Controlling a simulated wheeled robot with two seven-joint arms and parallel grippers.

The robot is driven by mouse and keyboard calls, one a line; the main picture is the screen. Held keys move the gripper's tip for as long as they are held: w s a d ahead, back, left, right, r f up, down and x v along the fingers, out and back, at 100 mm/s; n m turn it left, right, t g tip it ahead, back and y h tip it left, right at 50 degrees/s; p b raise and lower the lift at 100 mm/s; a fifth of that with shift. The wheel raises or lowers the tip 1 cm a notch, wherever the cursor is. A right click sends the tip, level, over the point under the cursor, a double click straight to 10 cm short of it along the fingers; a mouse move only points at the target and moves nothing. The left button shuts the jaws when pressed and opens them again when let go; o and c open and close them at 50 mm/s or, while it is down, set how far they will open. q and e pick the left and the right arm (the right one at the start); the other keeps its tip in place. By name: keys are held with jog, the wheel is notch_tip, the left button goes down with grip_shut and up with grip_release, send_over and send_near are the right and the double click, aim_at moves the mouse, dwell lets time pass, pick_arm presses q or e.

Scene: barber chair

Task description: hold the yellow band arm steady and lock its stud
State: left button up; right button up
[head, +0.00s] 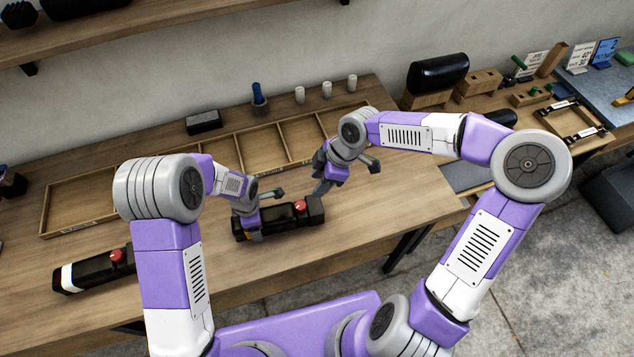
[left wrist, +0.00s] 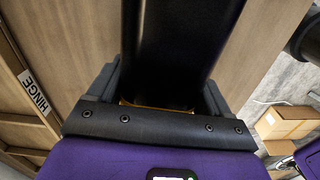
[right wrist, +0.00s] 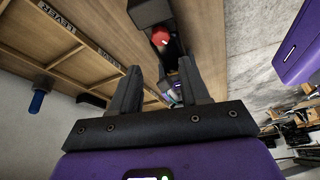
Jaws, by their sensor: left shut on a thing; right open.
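The yellow band arm (head: 278,222) is a black padded bar lying on the workbench. My left gripper (head: 248,228) is shut on its left part; in the left wrist view the bar (left wrist: 178,45) runs between the fingers, with a sliver of yellow band (left wrist: 155,106) showing. The red stud (head: 300,207) stands on the bar's top towards its right end and also shows in the right wrist view (right wrist: 160,37). My right gripper (head: 322,187) is open and empty, just beyond the bar's right end. The right wrist view shows the stud ahead, apart from the fingers (right wrist: 158,88).
A second black arm with a white band (head: 67,277) and red stud (head: 119,255) lies at the left. A divided wooden tray (head: 100,190) runs behind, with a black block (head: 203,122) and white cylinders (head: 326,90) near it. The front right bench top (head: 400,215) is clear.

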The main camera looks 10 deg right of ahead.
aim_at(301, 204)
jog(key=a+f+n, duration=0.1)
jog(key=f, duration=0.2)
jog(key=a+f+n+g, duration=0.1)
jog(key=a+f, duration=0.1)
jog(key=f, duration=0.2)
jog(key=w+a+f+n, duration=0.1)
jog(key=f+n, duration=0.1)
jog(key=f, duration=0.2)
jog(key=shift+w+a+f+g, duration=0.1)
jog(key=shift+a+g, duration=0.2)
jog(key=shift+g, duration=0.1)
jog(key=c, duration=0.8)
jog(key=shift+o, duration=0.2)
jog(key=shift+m+t, duration=0.9)
jog(key=shift+m, duration=1.3)
